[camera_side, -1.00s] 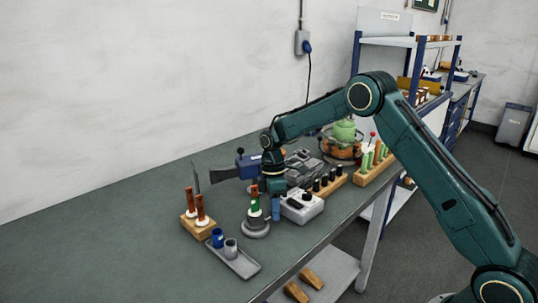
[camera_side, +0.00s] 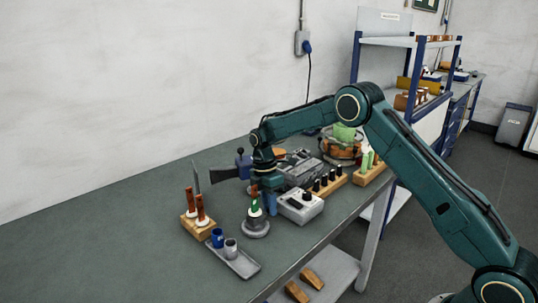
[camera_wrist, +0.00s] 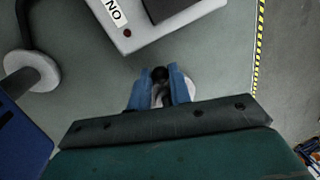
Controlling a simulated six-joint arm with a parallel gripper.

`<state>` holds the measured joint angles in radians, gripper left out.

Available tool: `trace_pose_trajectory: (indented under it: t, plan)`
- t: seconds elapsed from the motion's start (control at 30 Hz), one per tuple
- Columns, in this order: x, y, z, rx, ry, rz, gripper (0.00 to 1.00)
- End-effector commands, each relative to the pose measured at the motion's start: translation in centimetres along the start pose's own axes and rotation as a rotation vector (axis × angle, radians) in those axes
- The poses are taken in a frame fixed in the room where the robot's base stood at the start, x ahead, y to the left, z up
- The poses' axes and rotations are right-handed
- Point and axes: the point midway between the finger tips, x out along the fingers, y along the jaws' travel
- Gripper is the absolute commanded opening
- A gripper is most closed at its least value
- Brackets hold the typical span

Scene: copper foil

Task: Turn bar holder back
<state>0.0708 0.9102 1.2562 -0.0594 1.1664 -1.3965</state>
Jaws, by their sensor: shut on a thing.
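The bar holder (camera_side: 256,228) stands on the bench on a round grey base, with a white and green upright part above it. My gripper (camera_side: 264,204) reaches down over it with its blue fingers at the upright part. In the wrist view my gripper (camera_wrist: 160,82) is shut on a small part with a dark round end, which I take to be the bar holder's upright. A pale part (camera_wrist: 192,88) shows beside the right finger. My fingers and palm hide the rest of the holder.
A grey control box (camera_side: 300,207) stands close on the right. A wooden block (camera_side: 197,226) with copper-coloured bars and a grey tray (camera_side: 243,265) with two cups stand to the left and front. Bench space at far left is clear.

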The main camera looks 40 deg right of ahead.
Motion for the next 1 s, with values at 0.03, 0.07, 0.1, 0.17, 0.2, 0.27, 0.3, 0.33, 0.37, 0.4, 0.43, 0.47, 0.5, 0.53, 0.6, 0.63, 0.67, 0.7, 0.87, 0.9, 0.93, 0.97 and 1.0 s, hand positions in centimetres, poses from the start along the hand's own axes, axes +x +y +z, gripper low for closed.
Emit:
trace_pose_trajectory:
  t: [0.03,0.07,0.1,0.17,0.2,0.27,0.3,0.33,0.37,0.4,0.43,0.47,0.5,0.53,0.6,0.63,0.67,0.7,0.87,0.9,0.93,0.97,1.0]
  plan:
    - [0.13,0.02,0.00,-0.004,-0.001,-0.002,0.00]
    - [0.12,0.03,0.00,-0.006,-0.002,-0.002,0.00]
    - [0.12,0.04,0.00,-0.008,-0.002,-0.002,0.00]
    - [0.11,0.06,0.00,-0.010,-0.003,-0.002,0.00]
    - [0.11,0.07,0.00,-0.011,-0.003,-0.001,0.00]
    - [0.11,0.07,-0.01,-0.011,-0.003,-0.001,0.00]
    - [0.10,0.08,-0.01,-0.011,-0.003,-0.001,0.00]
    - [0.10,0.08,-0.01,-0.011,-0.003,-0.001,0.00]
    - [0.10,0.08,-0.01,-0.011,-0.003,0.000,0.00]
    - [0.10,0.09,-0.01,-0.011,-0.003,0.000,0.00]
    - [0.10,0.09,-0.01,-0.011,-0.002,0.000,0.00]
    - [0.10,0.09,-0.02,-0.011,-0.002,0.000,0.00]
    - [0.09,0.10,-0.02,-0.011,-0.002,0.001,0.24]
    - [0.09,0.10,-0.02,-0.011,-0.002,0.001,0.29]
    - [0.07,0.10,-0.02,-0.011,-0.002,0.001,0.40]
    - [0.06,0.09,-0.02,-0.011,-0.002,0.001,0.40]
    - [0.05,0.09,-0.03,-0.011,-0.002,0.001,0.40]
    - [0.04,0.09,-0.03,-0.011,-0.002,0.001,0.40]
    - [0.00,0.07,-0.03,-0.011,-0.002,0.000,0.40]
    - [-0.04,0.07,-0.03,-0.011,-0.002,0.000,0.40]
    - [-0.09,0.08,-0.03,-0.011,-0.002,0.001,0.40]
    - [-0.16,0.08,-0.03,-0.011,-0.002,0.001,0.40]
    - [-0.29,0.08,-0.03,-0.011,-0.002,0.001,0.40]
